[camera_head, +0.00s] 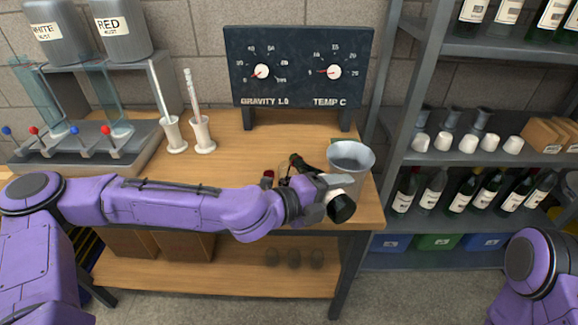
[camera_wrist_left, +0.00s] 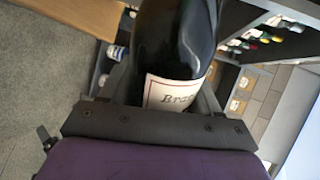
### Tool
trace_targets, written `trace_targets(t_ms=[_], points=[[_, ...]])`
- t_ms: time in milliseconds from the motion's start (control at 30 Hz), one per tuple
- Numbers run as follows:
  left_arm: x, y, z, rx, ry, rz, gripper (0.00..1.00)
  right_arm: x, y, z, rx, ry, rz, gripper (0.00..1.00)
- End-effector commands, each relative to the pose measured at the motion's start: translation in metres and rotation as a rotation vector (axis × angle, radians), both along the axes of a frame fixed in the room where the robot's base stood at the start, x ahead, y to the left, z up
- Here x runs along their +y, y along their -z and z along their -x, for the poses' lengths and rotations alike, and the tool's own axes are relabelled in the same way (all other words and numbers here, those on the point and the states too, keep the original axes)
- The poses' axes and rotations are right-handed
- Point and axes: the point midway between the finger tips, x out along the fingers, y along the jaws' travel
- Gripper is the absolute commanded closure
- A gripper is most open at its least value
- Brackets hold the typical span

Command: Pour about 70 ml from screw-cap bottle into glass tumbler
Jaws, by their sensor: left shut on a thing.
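My left gripper (camera_head: 326,196) is shut on the screw-cap bottle, a dark bottle with a white label. The bottle is tipped over, its black base (camera_head: 343,208) towards me and its neck (camera_head: 297,161) pointing away to the left over the table. In the left wrist view the bottle (camera_wrist_left: 180,40) fills the space between the fingers, its label facing the camera. A clear rim that may be the glass tumbler (camera_head: 284,170) shows faintly by the neck, mostly hidden behind my arm. I cannot tell whether liquid is flowing. My right gripper is out of view.
A grey metal bucket (camera_head: 351,158) stands close to the right of the bottle. A small dark red thing (camera_head: 268,175) lies behind my forearm. A gauge board (camera_head: 298,72) stands at the back. A bottle shelf (camera_head: 470,180) is on the right. The wooden table (camera_head: 240,145) is clear at centre.

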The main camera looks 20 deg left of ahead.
Motion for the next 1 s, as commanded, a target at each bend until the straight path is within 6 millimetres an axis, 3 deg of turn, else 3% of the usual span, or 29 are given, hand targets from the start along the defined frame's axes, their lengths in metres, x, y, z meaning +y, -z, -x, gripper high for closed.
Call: trace_targets(t_ms=[67, 167, 300, 433, 1000], points=[[-0.001, 0.006, 0.001, -0.017, 0.001, -0.016, 0.85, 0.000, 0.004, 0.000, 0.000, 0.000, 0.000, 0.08], [-0.001, 0.038, 0.001, -0.162, 0.002, -0.152, 0.85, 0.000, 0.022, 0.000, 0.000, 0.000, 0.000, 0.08], [-0.002, 0.041, 0.002, -0.220, -0.001, -0.205, 0.85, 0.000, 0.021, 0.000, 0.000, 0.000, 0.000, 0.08], [-0.001, 0.056, 0.001, -0.278, -0.002, -0.262, 0.85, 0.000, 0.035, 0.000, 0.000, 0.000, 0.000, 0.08], [0.001, 0.056, -0.001, -0.305, -0.002, -0.293, 0.85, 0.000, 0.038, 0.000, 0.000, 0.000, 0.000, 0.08]])
